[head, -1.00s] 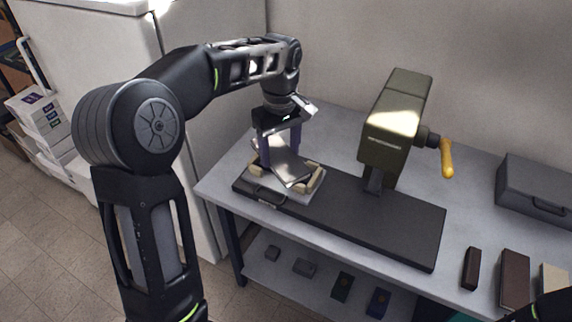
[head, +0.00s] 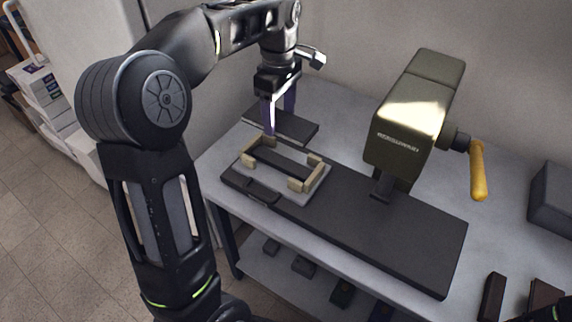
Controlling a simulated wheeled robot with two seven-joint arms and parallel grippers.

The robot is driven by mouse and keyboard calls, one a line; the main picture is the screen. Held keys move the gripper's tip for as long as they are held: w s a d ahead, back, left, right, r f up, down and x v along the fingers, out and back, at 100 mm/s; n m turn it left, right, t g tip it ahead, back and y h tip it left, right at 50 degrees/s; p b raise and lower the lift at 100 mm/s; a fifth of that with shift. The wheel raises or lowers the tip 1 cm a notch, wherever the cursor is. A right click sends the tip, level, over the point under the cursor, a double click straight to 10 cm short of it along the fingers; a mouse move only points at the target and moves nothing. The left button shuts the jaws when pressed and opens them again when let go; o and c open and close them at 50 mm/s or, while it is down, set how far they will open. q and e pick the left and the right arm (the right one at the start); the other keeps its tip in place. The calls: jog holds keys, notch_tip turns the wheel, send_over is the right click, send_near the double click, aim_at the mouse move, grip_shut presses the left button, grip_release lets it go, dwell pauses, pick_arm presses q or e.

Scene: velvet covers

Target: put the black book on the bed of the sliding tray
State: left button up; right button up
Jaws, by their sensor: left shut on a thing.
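The black book (head: 292,128) is a flat dark slab, nearly level, behind the bed in the head view. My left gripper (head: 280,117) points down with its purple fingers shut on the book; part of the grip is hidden. The sliding tray's bed (head: 314,186) is a pale plate with beige corner pieces, at the left end of the long black base (head: 385,232). A dark patch lies between the corner pieces; I cannot tell whether it is shadow or surface. A dark handle (head: 262,192) is at the tray's front.
An olive press (head: 410,140) with a yellow-handled lever (head: 478,172) stands over the base to the right. A grey box (head: 552,200) and dark blocks (head: 492,298) are on the table at right. Small items lie on the shelf below.

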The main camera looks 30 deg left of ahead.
pick_arm(q)
jog(key=f+b, duration=0.1)
jog(key=f, duration=0.1)
jog(key=shift+w+f+b, duration=0.25)
jog(key=shift+f+b, duration=0.05)
jog(key=shift+b, duration=0.1)
jog(key=shift+r, duration=0.1)
send_over(282, 161)
jog(key=shift+f, duration=3.15)
notch_tip(282, 161, down, 4)
jog(key=shift+r, duration=0.2)
jog(key=shift+f, duration=0.1)
